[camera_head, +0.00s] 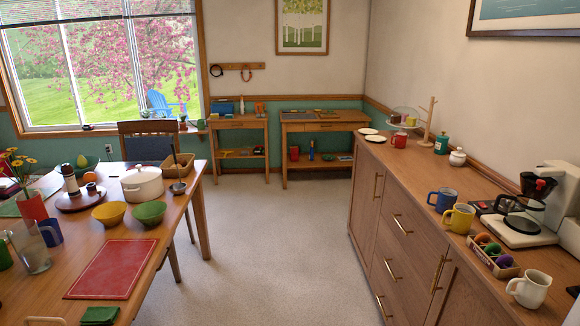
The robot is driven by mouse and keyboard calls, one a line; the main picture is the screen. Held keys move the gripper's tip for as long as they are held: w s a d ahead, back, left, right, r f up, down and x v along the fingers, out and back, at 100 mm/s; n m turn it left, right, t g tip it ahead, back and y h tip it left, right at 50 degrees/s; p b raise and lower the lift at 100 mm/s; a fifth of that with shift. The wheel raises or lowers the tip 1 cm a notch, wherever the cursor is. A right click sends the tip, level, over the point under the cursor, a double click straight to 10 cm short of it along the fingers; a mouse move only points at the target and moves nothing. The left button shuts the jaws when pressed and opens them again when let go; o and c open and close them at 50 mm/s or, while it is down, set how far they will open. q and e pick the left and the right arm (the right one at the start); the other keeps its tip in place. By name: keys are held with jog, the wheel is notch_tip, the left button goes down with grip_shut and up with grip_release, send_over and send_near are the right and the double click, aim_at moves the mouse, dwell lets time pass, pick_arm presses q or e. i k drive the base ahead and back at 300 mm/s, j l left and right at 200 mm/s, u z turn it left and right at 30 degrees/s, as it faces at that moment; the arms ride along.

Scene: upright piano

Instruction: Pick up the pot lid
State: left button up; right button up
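A white pot (143,190) stands on the wooden table at the left, toward its far right corner. The pot lid (141,177) appears to sit on top of the pot, with a small dark knob at its middle. Neither of my grippers can be made out in this view.
A sideboard (400,190) lines the right. Bare floor (270,250) lies between.

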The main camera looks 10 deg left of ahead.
aim_at(140, 175)
jog(key=i+u, duration=0.85)
jog(key=i+l+u, duration=0.15)
jog(key=u, duration=0.3)
jog(key=i+l+u, duration=0.4)
jog(key=j, duration=0.1)
